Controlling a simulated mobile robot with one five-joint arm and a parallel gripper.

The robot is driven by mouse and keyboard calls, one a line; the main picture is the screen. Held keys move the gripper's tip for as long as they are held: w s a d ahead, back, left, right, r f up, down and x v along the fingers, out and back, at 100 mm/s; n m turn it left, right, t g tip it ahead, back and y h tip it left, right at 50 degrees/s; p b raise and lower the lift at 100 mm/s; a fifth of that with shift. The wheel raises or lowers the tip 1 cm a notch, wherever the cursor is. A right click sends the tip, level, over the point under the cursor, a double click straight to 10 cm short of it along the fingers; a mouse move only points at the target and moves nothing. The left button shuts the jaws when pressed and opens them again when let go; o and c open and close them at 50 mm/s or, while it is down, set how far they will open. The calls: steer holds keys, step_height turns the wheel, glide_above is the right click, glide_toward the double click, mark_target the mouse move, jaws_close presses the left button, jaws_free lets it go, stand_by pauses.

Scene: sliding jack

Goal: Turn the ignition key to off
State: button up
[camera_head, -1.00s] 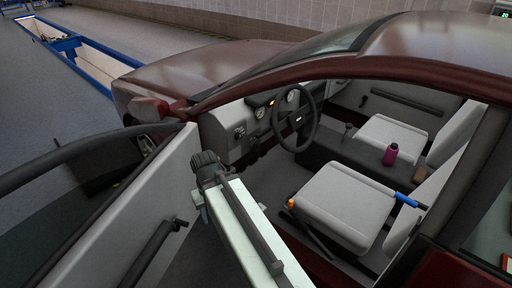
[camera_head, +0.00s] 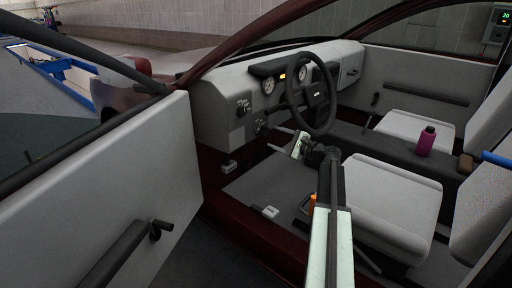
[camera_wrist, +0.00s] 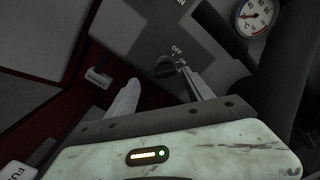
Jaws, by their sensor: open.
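The ignition key (camera_wrist: 166,67) is a dark knob on the grey dash panel in the wrist view, beside small OFF and ON labels. In the head view, a dark knob (camera_head: 260,127) shows low on the dash, left of the steering wheel; it appears to be the same key. My gripper (camera_wrist: 159,76) is open in the wrist view. Its two pale fingers lie on either side of the key's line, the right fingertip close to the key. I cannot tell whether it touches. In the head view my gripper (camera_head: 276,139) points at the lower dash, below the steering wheel.
The steering wheel (camera_head: 310,97) stands just above and right of my gripper. The open car door (camera_head: 125,195) is on the left. The driver's seat (camera_head: 387,205) lies right of my arm. A gauge (camera_wrist: 256,15) is at upper right.

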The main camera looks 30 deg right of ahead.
mark_target(264, 130)
steer(key=x, duration=0.5)
steer(key=d+x, duration=0.1)
steer(key=x, duration=0.1)
steer(key=shift+w+a+r, duration=0.15)
steer(key=shift+w+r, duration=0.05)
steer(key=shift+w, duration=0.3)
steer(key=c, duration=1.1)
steer(key=shift+a, duration=0.1)
jaws_close()
